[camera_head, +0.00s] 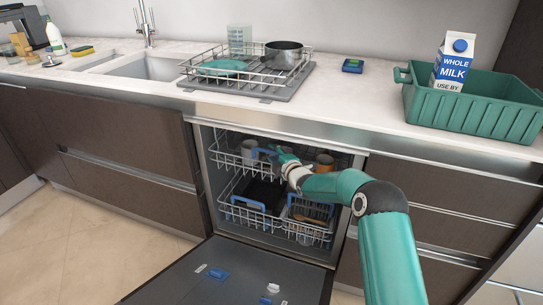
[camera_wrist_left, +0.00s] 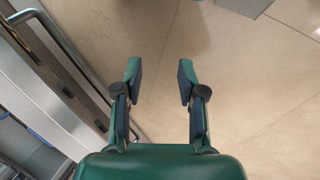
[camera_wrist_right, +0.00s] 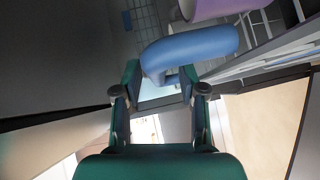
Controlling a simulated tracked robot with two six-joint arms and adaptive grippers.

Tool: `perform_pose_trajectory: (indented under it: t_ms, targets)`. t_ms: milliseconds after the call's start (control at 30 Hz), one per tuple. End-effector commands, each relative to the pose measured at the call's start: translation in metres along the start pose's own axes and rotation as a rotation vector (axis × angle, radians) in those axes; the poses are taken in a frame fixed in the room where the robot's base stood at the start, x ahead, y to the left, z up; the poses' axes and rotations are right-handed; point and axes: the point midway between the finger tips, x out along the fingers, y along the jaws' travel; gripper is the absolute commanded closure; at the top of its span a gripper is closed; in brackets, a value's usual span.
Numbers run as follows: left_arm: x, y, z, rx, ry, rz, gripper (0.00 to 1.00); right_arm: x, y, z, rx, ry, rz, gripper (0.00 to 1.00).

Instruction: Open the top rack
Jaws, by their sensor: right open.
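The open dishwasher holds a top rack (camera_head: 228,158) of white wire, inside the cavity under the counter. The rack's blue handle (camera_head: 262,153) is partly hidden by my right gripper (camera_head: 281,156). In the right wrist view the curved blue handle (camera_wrist_right: 195,48) lies just ahead of and across the fingertips of my right gripper (camera_wrist_right: 160,80), which is open. I cannot tell whether they touch. My left gripper (camera_wrist_left: 158,75) is open and empty over the tiled floor, and it is out of the head view.
The dishwasher door (camera_head: 225,275) is folded down in front. A lower rack (camera_head: 240,212) with blue clips sits below. A grey cup (camera_head: 249,147) and an orange cup (camera_head: 324,161) stand in the top rack. A dish rack (camera_head: 245,78) and a green crate (camera_head: 480,107) stand on the counter.

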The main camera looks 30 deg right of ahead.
Motion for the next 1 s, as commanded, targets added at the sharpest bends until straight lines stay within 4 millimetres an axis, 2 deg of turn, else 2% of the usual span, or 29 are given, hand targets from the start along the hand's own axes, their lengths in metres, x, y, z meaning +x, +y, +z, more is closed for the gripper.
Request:
perform_pose_trajectory:
  t_ms: [67,300,567,600,667,800,1000]
  targets:
    - [0.0,0.0,0.0,0.0,0.0,0.0,0.6,0.0,0.0,0.0,0.0,0.0,0.0,0.59]
    - [0.0,0.0,0.0,0.0,0.0,0.0,0.6,0.0,0.0,0.0,0.0,0.0,0.0,0.99]
    - [0.0,0.0,0.0,0.0,0.0,0.0,0.6,0.0,-0.001,0.0,0.0,0.0,-0.002,1.0]
    - [-0.001,-0.002,-0.002,-0.009,0.005,-0.001,0.6,-0.002,-0.003,-0.02,0.004,0.006,-0.005,1.0]
    - [0.0,0.0,0.0,0.001,0.0,0.0,0.6,-0.001,-0.003,-0.009,0.0,0.002,-0.003,1.0]
    - [0.003,-0.001,0.0,0.0,0.0,0.0,0.6,0.0,-0.004,-0.008,-0.001,0.005,-0.003,1.0]
    - [0.014,-0.005,0.0,0.0,0.0,0.0,0.6,-0.004,-0.01,-0.029,-0.003,0.018,-0.005,1.0]
